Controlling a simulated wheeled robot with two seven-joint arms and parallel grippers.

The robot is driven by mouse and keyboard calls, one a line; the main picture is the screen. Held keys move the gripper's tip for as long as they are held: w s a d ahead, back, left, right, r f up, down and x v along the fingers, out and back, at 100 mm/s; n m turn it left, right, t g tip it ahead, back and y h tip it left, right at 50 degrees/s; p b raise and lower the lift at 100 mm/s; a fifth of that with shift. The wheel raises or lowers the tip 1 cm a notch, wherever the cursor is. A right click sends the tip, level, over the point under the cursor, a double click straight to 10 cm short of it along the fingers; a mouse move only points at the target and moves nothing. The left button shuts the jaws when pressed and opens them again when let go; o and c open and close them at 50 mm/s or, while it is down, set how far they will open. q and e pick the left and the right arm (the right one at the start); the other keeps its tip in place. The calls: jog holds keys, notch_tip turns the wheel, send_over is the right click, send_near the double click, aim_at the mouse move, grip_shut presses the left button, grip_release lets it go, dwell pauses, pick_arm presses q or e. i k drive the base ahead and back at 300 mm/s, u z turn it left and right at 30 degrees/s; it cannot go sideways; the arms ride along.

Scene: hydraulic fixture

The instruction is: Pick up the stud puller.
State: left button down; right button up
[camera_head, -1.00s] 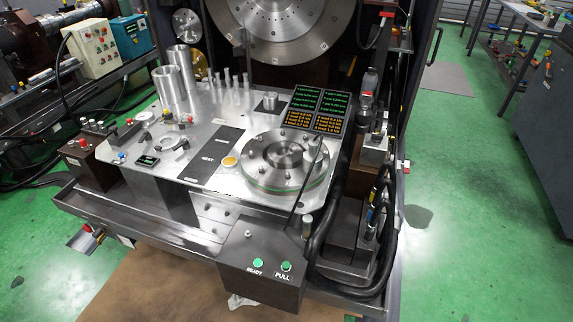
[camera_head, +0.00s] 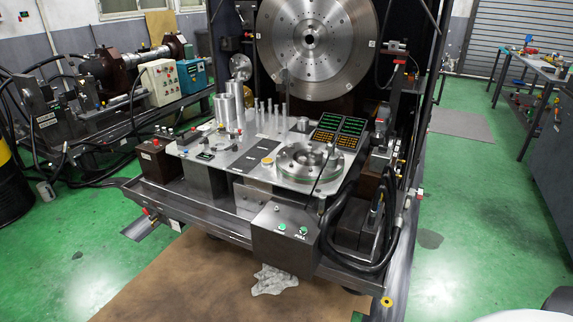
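I cannot tell for certain which item is the stud puller. Two upright silver cylinders, a front one (camera_head: 224,108) and one behind it, stand at the back left of the metal work plate (camera_head: 215,165). Several slim upright metal pins (camera_head: 266,110) stand to the right of them. A round bolted flange (camera_head: 303,163) with a green ring sits at the plate's right front. A dark control box (camera_head: 285,240) with green buttons marked READY and PULL is at the front. Neither of my grippers shows in the view.
A large drilled disc (camera_head: 310,45) stands behind the plate. A display panel (camera_head: 338,131) and black hoses (camera_head: 335,215) are at the right. A pale rag (camera_head: 275,281) lies on the brown floor mat (camera_head: 195,285). Green floor is clear on the right.

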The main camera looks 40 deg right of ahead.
aim_at(331, 165)
jog(key=u, duration=0.25)
jog(key=i, duration=1.4)
jog(key=z, duration=0.9)
jog(key=i, duration=1.05)
jog(key=z, duration=1.1)
